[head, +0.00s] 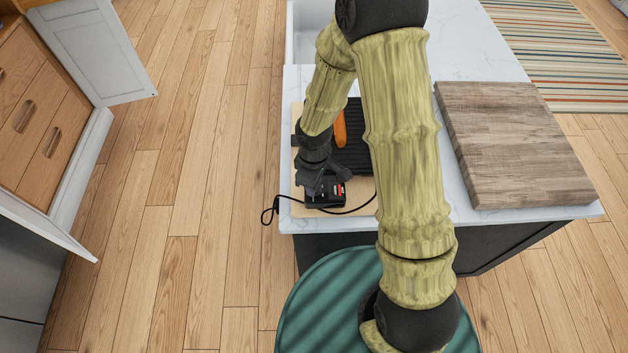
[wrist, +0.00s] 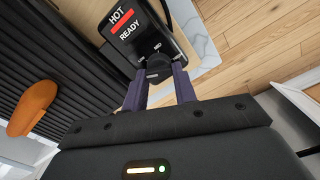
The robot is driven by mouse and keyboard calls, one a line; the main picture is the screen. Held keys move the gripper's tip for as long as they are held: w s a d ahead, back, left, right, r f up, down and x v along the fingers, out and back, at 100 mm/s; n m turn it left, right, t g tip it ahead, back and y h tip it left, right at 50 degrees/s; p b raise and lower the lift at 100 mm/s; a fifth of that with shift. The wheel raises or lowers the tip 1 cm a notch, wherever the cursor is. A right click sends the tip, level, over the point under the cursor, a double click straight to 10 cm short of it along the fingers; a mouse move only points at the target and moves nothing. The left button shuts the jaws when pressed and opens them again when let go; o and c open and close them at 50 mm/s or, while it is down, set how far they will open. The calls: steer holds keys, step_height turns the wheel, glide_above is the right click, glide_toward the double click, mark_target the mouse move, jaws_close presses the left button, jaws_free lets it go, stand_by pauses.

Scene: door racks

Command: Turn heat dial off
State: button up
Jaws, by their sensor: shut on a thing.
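The heat dial (wrist: 158,70) is a dark round knob on the black control box (wrist: 172,32), which has a HOT and READY label. In the wrist view my gripper (wrist: 160,78) has its two fingers on either side of the dial, closed on it. In the head view my gripper (head: 322,186) reaches down to the control box (head: 338,195) at the near end of the grill, and the dial is hidden there. The black ribbed grill plate (head: 357,158) lies behind the box, and also shows in the wrist view (wrist: 72,62).
A black cord (head: 275,205) loops over the counter's left edge. A wooden board (head: 510,145) lies on the white counter (head: 462,212) to the right. Open cabinet doors stand at the left.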

steer(key=n, duration=0.4)
steer(key=shift+r+n+p, duration=0.1)
steer(key=shift+n+p, duration=0.5)
steer(key=shift+n, duration=1.3)
steer(key=o, duration=1)
steer(key=shift+s, duration=0.1)
steer(key=shift+c, duration=0.2)
step_height(320, 180, up, 17)
steer(key=p, duration=0.1)
steer(key=shift+r+p, duration=0.15)
steer(key=shift+p, duration=0.25)
